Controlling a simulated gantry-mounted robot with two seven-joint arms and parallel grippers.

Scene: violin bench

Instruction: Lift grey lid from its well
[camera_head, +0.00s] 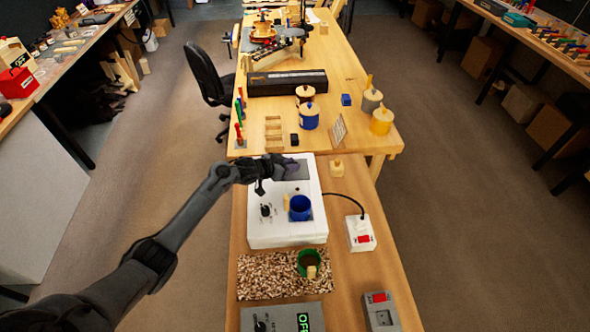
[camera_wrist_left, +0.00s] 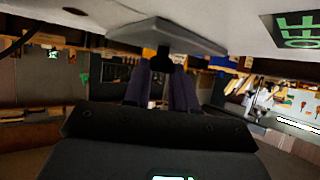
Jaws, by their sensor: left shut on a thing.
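A grey lid (camera_head: 297,175) is at the far end of the white box (camera_head: 257,226), partly hidden under my left gripper (camera_head: 291,166). In the left wrist view the lid (camera_wrist_left: 150,32) is a flat slab with a dark knob (camera_wrist_left: 164,60). The fingers of my left gripper (camera_wrist_left: 163,85) are shut on this knob. The lid is very close to the white surface; I cannot tell whether it is clear of its well, which the lid hides. My right gripper is not in view.
A blue pot (camera_head: 300,209) stands in the box's near opening. A green pot (camera_head: 308,266) stands on the speckled mat (camera_head: 255,283). A cable runs to a white switch box (camera_head: 361,236). A small wooden-coloured jar (camera_head: 337,170) stands right of the box.

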